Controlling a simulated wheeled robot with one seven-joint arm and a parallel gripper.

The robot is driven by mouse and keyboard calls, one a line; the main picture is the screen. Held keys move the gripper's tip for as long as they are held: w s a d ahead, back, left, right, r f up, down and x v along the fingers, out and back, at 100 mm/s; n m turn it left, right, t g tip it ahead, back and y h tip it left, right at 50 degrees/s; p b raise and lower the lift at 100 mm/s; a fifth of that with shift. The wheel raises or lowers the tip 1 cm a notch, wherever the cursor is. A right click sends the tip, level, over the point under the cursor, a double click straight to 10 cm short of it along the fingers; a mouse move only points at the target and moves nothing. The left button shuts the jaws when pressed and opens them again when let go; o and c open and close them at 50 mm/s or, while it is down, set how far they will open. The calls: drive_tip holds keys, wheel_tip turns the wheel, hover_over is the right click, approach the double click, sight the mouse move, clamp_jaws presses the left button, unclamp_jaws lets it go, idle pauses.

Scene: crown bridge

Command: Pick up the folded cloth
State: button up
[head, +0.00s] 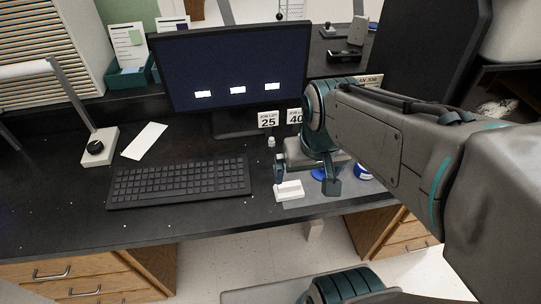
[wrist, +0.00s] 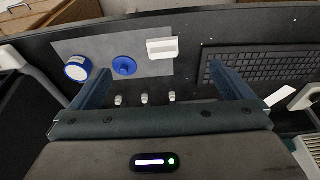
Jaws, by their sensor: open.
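No thing is plainly a folded cloth. A small white block-like thing (head: 289,191) lies on the grey mat (wrist: 118,46) at the desk's front edge; it also shows in the wrist view (wrist: 162,48). A flat white rectangle (head: 145,140) lies left of the monitor, above the keyboard; I cannot tell whether it is cloth or paper. My gripper (head: 307,180) is open and empty above the mat, close to the white block in the head view. In the wrist view, the block lies beyond the gap between my fingers (wrist: 150,75), apart from both.
A blue disc with a knob (wrist: 124,65) and a blue-and-white round container (wrist: 77,68) lie on the mat. Three small pale pieces (wrist: 144,98) stand by it. The keyboard (head: 180,181), monitor (head: 230,65) and lamp base (head: 99,147) occupy the left.

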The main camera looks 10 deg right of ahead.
sight(289, 183)
drive_tip(key=w+f+g+b, duration=0.1)
drive_tip(key=w+f, duration=0.3)
drive_tip(key=w, duration=0.2)
drive_tip(key=w+f+g, duration=0.2)
drive_tip(key=w+f, duration=0.2)
drive_tip(key=w, duration=0.3)
wheel_tip(289, 183, down, 14)
drive_tip(key=shift+s+r+b, duration=0.15)
drive_tip(key=shift+b, duration=0.15)
drive_tip(key=c, duration=1)
